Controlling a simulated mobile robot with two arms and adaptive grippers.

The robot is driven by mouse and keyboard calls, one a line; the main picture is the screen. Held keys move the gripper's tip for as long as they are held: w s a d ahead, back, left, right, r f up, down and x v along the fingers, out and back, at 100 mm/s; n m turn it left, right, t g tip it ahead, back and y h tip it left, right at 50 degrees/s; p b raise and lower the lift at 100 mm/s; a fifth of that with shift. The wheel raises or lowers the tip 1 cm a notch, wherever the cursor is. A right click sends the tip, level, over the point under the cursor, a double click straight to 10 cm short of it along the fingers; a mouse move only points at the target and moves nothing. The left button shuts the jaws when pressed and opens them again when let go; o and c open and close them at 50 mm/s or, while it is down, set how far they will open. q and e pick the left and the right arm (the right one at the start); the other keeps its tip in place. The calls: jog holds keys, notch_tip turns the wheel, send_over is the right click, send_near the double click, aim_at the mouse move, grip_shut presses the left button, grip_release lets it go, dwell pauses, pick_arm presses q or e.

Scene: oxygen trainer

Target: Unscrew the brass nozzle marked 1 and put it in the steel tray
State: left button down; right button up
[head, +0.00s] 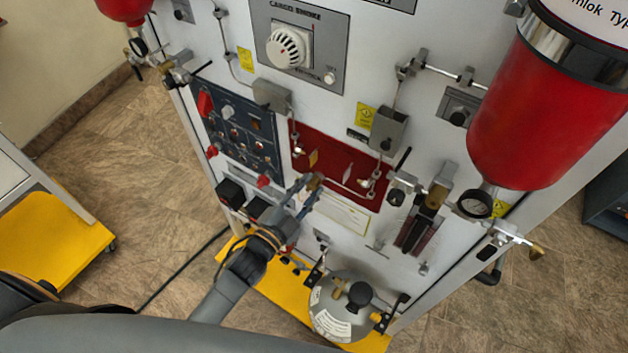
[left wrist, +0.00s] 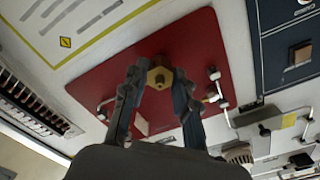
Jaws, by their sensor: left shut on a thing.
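A brass nozzle (left wrist: 160,76) with a hexagonal body sits between the fingertips of my left gripper (left wrist: 158,82) in the left wrist view. The fingers are shut on its sides. In the head view the left gripper (head: 308,188) reaches up to the lower left part of the red panel, with a small bit of the brass nozzle (head: 315,182) at its tips. I cannot tell whether the nozzle still touches the panel. No number is readable on it. I cannot make out the steel tray. My right gripper is not in view.
The red panel (head: 338,160) carries thin pipes and small fittings. A dark blue switch panel (head: 232,115) is to its left. A grey gas cylinder (head: 338,312) stands below on a yellow base. A large red cylinder (head: 520,110) hangs at right. A yellow-shelved cart (head: 60,235) stands left.

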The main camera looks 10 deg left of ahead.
aim_at(307, 191)
pick_arm(q)
jog(key=shift+n, duration=0.7)
jog(key=c, duration=1)
grip_release()
jog(key=shift+c, duration=0.2)
jog(key=shift+v, duration=1.9)
jog(key=m, duration=0.3)
jog(key=shift+m, duration=0.3)
jog(key=shift+m+b, duration=0.35)
jog(key=shift+m, duration=1.35)
